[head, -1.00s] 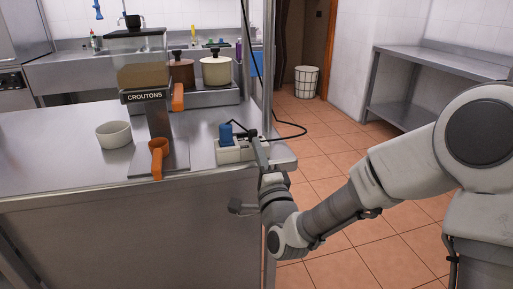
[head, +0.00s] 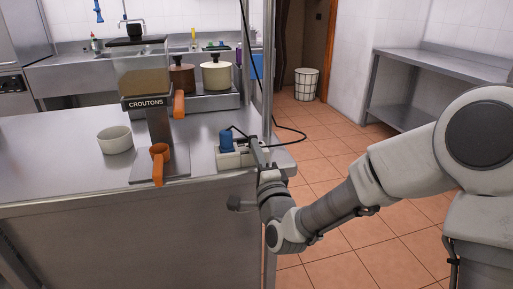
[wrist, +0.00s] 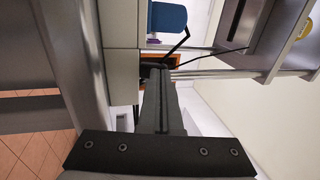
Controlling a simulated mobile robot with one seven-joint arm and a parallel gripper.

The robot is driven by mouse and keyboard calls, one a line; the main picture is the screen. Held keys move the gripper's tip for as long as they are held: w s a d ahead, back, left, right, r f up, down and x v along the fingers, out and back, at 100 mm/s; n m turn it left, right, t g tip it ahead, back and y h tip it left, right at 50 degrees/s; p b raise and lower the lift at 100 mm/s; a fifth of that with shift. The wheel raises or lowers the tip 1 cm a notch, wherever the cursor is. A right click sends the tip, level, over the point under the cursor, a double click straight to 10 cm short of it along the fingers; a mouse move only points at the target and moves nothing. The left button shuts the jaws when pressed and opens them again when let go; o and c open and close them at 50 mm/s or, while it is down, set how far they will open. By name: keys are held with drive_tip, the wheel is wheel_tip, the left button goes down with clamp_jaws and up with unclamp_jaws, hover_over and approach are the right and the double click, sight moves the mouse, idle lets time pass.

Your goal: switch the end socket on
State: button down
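A pale socket strip (head: 232,159) lies on the steel counter near its right end, with a blue plug (head: 226,141) standing in it. My gripper (head: 254,144) is at the strip's right end, fingers pointing away from my body. In the wrist view my gripper (wrist: 160,72) has its dark fingers together, with nothing seen between them. The strip (wrist: 122,65) and blue plug (wrist: 167,18) show there too. A small orange-red part (wrist: 147,60), probably a switch, shows beside the fingertips, which partly hide it. I cannot tell whether they touch it.
The croutons dispenser (head: 147,103) with orange handles and a white bowl (head: 115,140) stand left of the strip on the counter (head: 70,150). A steel post (head: 267,60) rises just behind my gripper. A black cable (head: 290,129) loops at the right. Pots stand behind.

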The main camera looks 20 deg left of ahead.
drive_tip(key=shift+r+p, duration=0.15)
drive_tip(key=shift+p, duration=0.15)
drive_tip(key=r+g+h+p, duration=0.1)
drive_tip(key=p, duration=0.2)
drive_tip(key=r+g+p, duration=0.1)
drive_tip(key=p, duration=0.2)
drive_tip(key=shift+w+a+g+h+p, duration=0.2)
drive_tip(key=shift+w+g+h+p, duration=0.1)
drive_tip(key=shift+g+h+p, duration=0.1)
drive_tip(key=p, duration=0.1)
drive_tip(key=g+h+p, duration=0.1)
drive_tip(key=shift+w+a+p, duration=0.15)
drive_tip(key=shift+w+p, duration=0.1)
drive_tip(key=shift+p, duration=0.1)
drive_tip(key=shift+f+g, duration=0.1)
drive_tip(key=shift+g, duration=0.4)
drive_tip(key=shift+f, duration=0.15)
